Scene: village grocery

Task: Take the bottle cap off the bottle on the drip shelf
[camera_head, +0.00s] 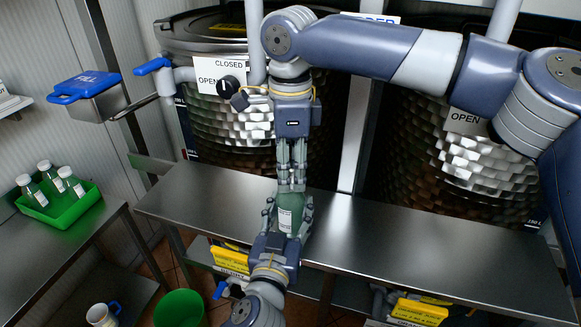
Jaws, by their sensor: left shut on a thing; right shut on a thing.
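A green bottle (290,211) with a white label is upright over the steel drip shelf (420,243), near its front edge. Whether its base touches the shelf is hidden. My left gripper (288,216), coming up from the bottom of the view, is shut around the bottle's body. My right gripper (291,187) points down from above, its fingers shut at the bottle's top. The bottle cap is hidden between these fingers, so I cannot tell whether it is still on the neck.
Two large hammered metal tanks (225,123) stand behind the shelf. A green crate (73,219) with several white-capped bottles sits on a side table at left. A blue-lidded container (88,93) marked FILL is above it. A green bin (180,309) stands below.

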